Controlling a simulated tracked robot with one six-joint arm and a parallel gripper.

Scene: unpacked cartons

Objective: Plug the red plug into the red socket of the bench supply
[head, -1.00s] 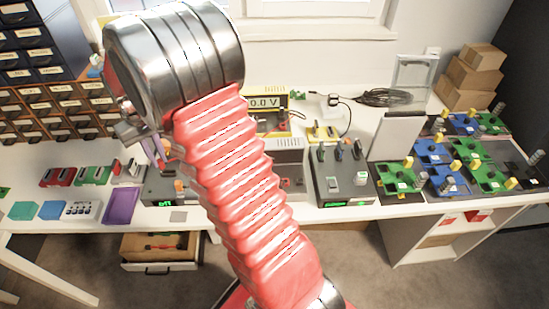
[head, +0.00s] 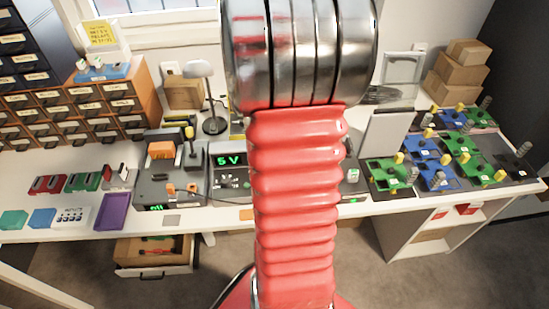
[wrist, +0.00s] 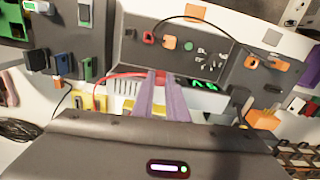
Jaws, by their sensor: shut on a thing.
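The bench supply (head: 229,168) stands on the bench in the head view, partly behind my arm, its green display reading 5 V. In the wrist view its grey panel (wrist: 205,62) lies just beyond my fingertips, with a red socket (wrist: 148,38) above and slightly left of them. My gripper (wrist: 164,80), two purple fingers, is shut on the small red plug (wrist: 160,75), which is mostly hidden between the fingers. A red lead (wrist: 122,75) runs left from there. The plug looks apart from the red socket. In the head view my arm hides the gripper and plug.
Grey units stand on both sides of the supply, one with orange parts (head: 165,180). A black cable (wrist: 205,20) arcs over the panel in the wrist view. A lamp (head: 213,122) stands behind. Green and blue boards (head: 430,150) fill the right of the bench.

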